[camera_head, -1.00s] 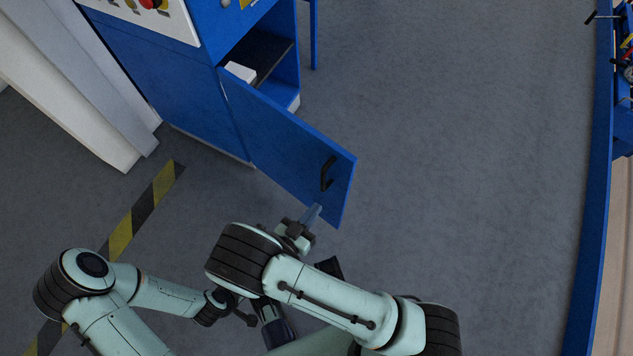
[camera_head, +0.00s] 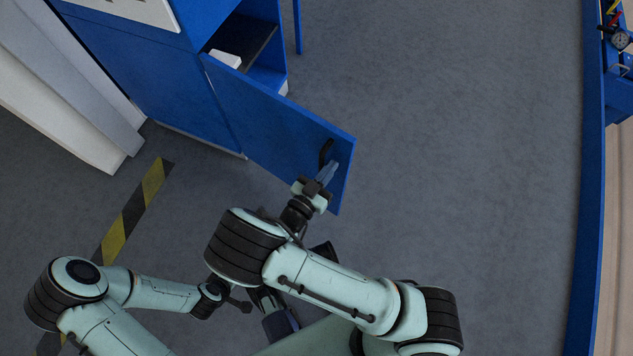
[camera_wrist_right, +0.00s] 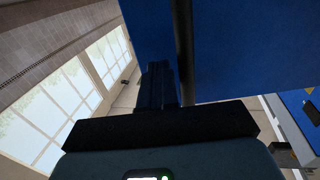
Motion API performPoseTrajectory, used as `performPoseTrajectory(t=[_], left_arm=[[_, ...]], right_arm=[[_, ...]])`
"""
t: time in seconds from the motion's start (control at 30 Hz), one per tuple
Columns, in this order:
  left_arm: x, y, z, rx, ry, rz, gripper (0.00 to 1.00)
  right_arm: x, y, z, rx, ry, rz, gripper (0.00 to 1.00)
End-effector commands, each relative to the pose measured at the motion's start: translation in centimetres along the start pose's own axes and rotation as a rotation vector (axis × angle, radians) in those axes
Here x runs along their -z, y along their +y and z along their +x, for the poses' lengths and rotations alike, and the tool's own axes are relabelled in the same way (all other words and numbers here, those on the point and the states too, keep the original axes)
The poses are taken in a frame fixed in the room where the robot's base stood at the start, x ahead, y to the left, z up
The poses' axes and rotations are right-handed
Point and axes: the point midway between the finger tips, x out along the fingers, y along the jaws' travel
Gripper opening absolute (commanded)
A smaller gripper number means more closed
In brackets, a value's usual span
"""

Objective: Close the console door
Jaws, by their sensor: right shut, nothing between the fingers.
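The blue console door (camera_head: 265,122) stands open, swung out from the blue console cabinet (camera_head: 165,75). Its dark handle (camera_head: 325,150) is near the free edge. My right gripper (camera_head: 328,173) is at the door's face, just below the handle, with its fingers shut and empty. In the right wrist view the shut fingers (camera_wrist_right: 158,82) are beside the dark handle bar (camera_wrist_right: 183,45), in front of the blue door (camera_wrist_right: 240,50); whether they touch is unclear. My left gripper (camera_head: 238,303) is low, away from the door, and its fingers are not clear.
Inside the open cabinet is a dark shelf (camera_head: 245,40) with a white box (camera_head: 225,58). A yellow-black floor stripe (camera_head: 135,212) lies at left. Grey floor (camera_head: 460,150) is clear right of the door. A blue-edged bench (camera_head: 588,200) runs along the right.

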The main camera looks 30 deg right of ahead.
Motion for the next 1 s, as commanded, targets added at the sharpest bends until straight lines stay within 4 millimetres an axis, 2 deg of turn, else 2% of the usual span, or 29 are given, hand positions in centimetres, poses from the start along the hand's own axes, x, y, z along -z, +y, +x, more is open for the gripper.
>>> performPoseTrajectory(t=[0.2,0.73,0.87,1.0], left_arm=[[0.7,-0.2,0.5,0.001,0.020,-0.001,0.87],[0.6,-0.1,0.4,0.001,0.019,-0.001,0.87],[0.4,-0.1,0.2,0.001,0.013,-0.001,0.87],[0.1,0.0,0.0,0.000,0.002,0.000,0.87]], right_arm=[[-0.1,0.0,1.8,0.000,-0.001,-0.001,0.00],[0.0,0.1,2.6,0.010,0.000,-0.002,0.00],[0.0,0.2,4.1,0.039,0.001,-0.003,0.00],[0.1,0.3,7.2,0.098,0.001,-0.005,0.00]])
